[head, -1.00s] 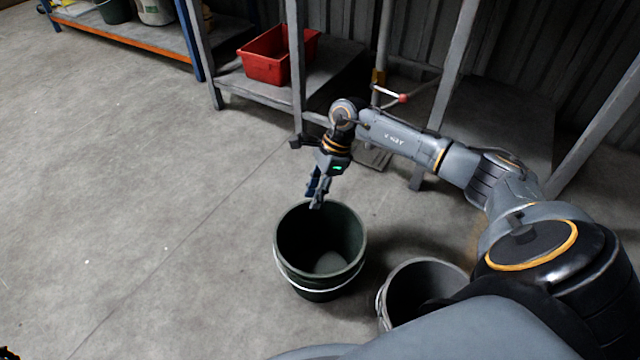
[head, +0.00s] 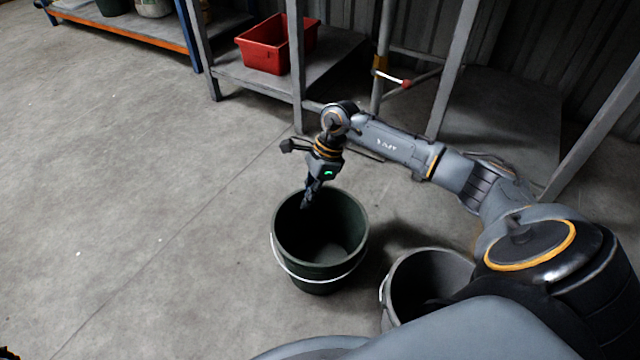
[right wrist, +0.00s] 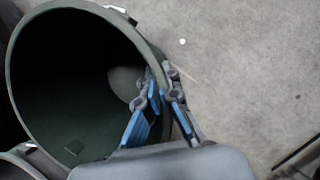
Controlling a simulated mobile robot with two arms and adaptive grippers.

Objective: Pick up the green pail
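The green pail (head: 345,275) stands upright on the concrete floor, dark inside, with a pale wire handle hanging down around its near side. My right gripper (head: 307,200) points down at its far left rim. In the right wrist view the pail (right wrist: 75,75) fills the left half. There the blue-padded fingers of the gripper (right wrist: 164,97) are apart, one on the inner side of the rim and one on the outer side. Contact with the wall cannot be made out. My left gripper does not show clearly in any view.
A second, grey pail (head: 388,305) stands close to the right, partly hidden by my right arm. Behind are a metal shelf (head: 330,75) with a red bin (head: 265,50) and an orange-edged shelf (head: 120,32). The floor to the left is clear.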

